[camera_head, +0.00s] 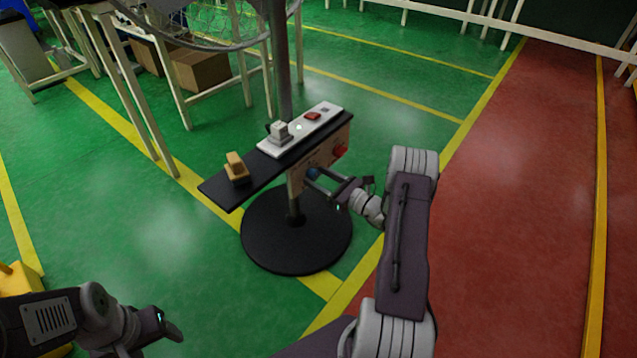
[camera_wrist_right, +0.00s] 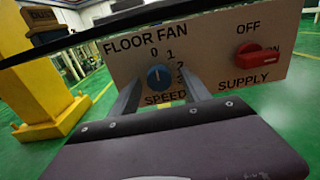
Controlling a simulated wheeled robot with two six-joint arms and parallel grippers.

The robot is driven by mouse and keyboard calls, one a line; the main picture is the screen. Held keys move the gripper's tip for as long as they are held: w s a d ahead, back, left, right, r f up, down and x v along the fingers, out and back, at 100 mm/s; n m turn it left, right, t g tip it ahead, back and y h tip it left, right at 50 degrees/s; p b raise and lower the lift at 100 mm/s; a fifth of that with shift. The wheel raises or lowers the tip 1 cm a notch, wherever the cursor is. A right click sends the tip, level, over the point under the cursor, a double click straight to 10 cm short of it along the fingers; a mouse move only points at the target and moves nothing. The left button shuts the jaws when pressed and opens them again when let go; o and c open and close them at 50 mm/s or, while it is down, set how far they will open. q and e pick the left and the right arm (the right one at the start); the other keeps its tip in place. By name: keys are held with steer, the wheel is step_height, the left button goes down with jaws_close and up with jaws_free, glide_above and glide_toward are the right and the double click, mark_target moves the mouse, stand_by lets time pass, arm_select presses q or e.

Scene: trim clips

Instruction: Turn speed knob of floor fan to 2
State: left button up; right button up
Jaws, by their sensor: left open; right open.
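The blue speed knob (camera_wrist_right: 158,77) sits on the "FLOOR FAN" panel (camera_wrist_right: 120,57), above the word "SPEED". Its white mark appears to point up towards 0; 1 and 2 are printed to its right. In the head view the knob (camera_head: 313,173) is on the front face of the fan's control box. My right gripper (camera_wrist_right: 162,84) is open, with one finger on each side of the knob; whether either finger touches it I cannot tell. My left gripper (camera_head: 160,338) is open and empty at the lower left of the head view, far from the fan.
A red supply switch (camera_wrist_right: 257,57) is right of the knob, its handle towards ON. Above the panel is a black shelf (camera_head: 222,197) with a yellow block (camera_head: 236,168) and a white control strip (camera_head: 318,122). The fan stands on a round black base (camera_head: 270,245).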

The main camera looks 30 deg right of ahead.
steer(key=shift+w, duration=0.1)
steer(key=shift+c, duration=0.2)
jaws_close()
steer(key=shift+a+r+m+p, duration=0.1)
steer(key=shift+r+m+p, duration=0.15)
steer(key=shift+m+p, duration=1.25)
steer(key=m+p, duration=0.2)
steer(key=m, duration=0.1)
steer(key=shift+p, duration=0.35)
steer(key=m+p, duration=0.2)
steer(key=m, duration=0.3)
steer(key=shift+f, duration=0.1)
steer(key=shift+m+p, duration=0.75)
steer(key=shift+m, duration=1.55)
steer(key=shift+f, duration=0.1)
